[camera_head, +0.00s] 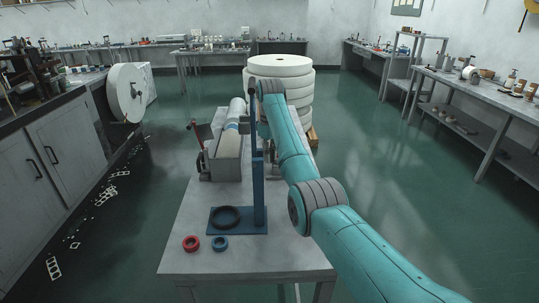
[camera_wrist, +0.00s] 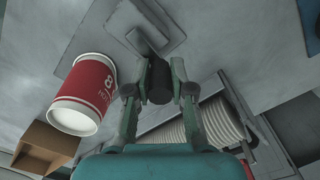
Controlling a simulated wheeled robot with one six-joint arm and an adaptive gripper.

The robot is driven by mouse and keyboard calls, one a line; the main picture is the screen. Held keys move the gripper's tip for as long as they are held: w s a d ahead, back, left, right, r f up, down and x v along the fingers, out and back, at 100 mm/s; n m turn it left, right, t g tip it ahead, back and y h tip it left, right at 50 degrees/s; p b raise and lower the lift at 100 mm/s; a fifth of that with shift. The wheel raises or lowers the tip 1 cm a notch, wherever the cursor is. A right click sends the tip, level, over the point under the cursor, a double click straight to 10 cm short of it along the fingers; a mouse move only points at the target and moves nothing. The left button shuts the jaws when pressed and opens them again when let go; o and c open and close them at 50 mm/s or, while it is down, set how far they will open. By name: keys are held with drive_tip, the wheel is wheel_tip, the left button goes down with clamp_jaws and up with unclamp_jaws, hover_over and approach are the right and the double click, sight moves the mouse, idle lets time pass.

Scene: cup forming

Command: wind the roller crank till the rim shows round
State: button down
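My gripper (camera_wrist: 159,72) is shut around a dark, upright knob (camera_wrist: 158,84) in the wrist view. The knob sits at the end of a flat grey crank arm (camera_wrist: 147,40). A red and white paper cup (camera_wrist: 86,88) is to the left of my fingers, apart from them, with a pale rim at each end. In the head view my gripper is hidden behind the blue column and my arm, so the crank is not clear there. A grey machine (camera_head: 225,160) with a long pale roll stands on the table. How round the cup's rim is cannot be told.
A blue stand (camera_head: 258,190) with a black ring (camera_head: 226,217) rises in front of my arm. A red ring (camera_head: 191,243) and a blue ring (camera_head: 220,243) lie at the table's front. A brown box (camera_wrist: 45,148) and a ribbed pale stack (camera_wrist: 190,130) show in the wrist view.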

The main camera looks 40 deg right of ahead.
idle(0.3)
